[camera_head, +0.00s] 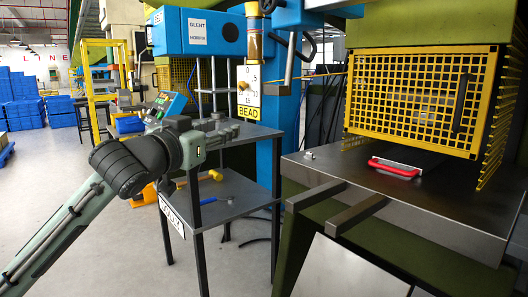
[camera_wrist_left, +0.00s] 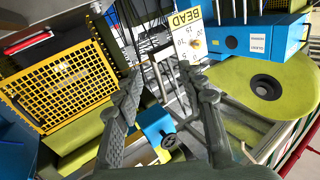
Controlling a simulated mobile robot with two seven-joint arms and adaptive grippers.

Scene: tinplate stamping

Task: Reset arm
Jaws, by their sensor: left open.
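My left arm comes in from the left in the head view and reaches toward the small black table. My left gripper (camera_head: 222,122) is over or beside the table's upper shelf, in front of the blue machine. In the left wrist view, the two grey fingers of the left gripper (camera_wrist_left: 163,80) stand wide apart with nothing between their tips. The wrist picture is turned, with the BEAD sign (camera_wrist_left: 187,34) upside down beyond the fingers. My right gripper is not in view.
The black table (camera_head: 262,131) has a yellow-handled hammer (camera_head: 204,176) on its lower shelf. A press with a yellow grid guard (camera_head: 415,95) stands at right. A red-handled tool (camera_head: 395,168) lies on its grey bed (camera_head: 420,205). Open floor (camera_head: 45,185) lies at left.

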